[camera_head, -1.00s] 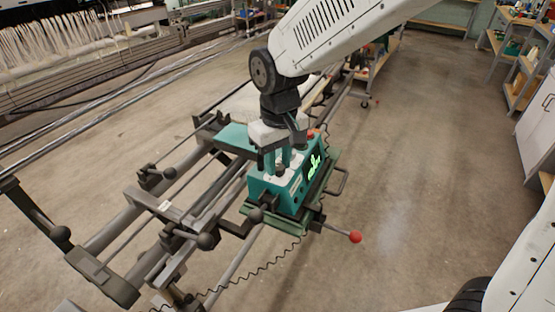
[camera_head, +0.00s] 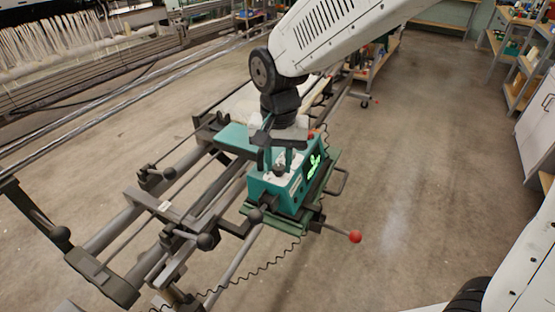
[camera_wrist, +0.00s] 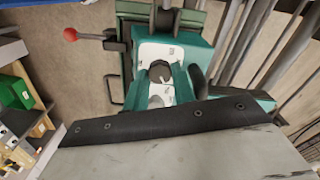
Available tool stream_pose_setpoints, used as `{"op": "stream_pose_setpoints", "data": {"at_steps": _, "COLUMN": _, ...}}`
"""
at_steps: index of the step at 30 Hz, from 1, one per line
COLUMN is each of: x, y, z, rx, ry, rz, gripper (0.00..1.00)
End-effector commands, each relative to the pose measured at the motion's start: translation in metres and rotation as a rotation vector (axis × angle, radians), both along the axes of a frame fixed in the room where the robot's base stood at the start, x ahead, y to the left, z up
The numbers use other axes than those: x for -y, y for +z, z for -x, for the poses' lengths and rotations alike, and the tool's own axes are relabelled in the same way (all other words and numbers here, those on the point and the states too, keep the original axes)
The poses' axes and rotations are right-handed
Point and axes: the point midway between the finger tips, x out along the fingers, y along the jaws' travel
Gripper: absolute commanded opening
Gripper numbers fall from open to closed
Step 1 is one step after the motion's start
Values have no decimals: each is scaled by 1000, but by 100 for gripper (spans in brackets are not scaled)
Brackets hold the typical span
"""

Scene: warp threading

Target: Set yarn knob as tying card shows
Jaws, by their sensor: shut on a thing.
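A teal tying machine box (camera_head: 263,189) sits on a green tray on the frame, with a white dial plate on top. The dark round yarn knob (camera_wrist: 158,71) stands on that plate (camera_wrist: 148,50), which carries small printed marks too small to read. My gripper (camera_wrist: 163,77) is over the plate from above, its teal fingers shut on the knob, one on either side. The knob also shows below the fingers in the head view (camera_head: 279,171). I cannot make out a tying card or the exact pointer setting.
A green lit display (camera_head: 315,164) is on the box's right side. A red-ball lever (camera_head: 355,236) sticks out at the front right. Black-knobbed levers (camera_head: 206,241) and rails lie to the left.

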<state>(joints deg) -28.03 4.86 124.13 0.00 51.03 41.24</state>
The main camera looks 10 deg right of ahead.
Motion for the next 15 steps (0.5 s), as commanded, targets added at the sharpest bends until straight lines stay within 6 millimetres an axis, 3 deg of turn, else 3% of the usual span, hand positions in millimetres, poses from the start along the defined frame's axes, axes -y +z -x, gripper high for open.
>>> {"op": "stream_pose_setpoints", "data": {"at_steps": 15, "x": 0, "y": 1, "z": -1, "rx": 2, "ry": -34, "rz": -1, "gripper": 3}}
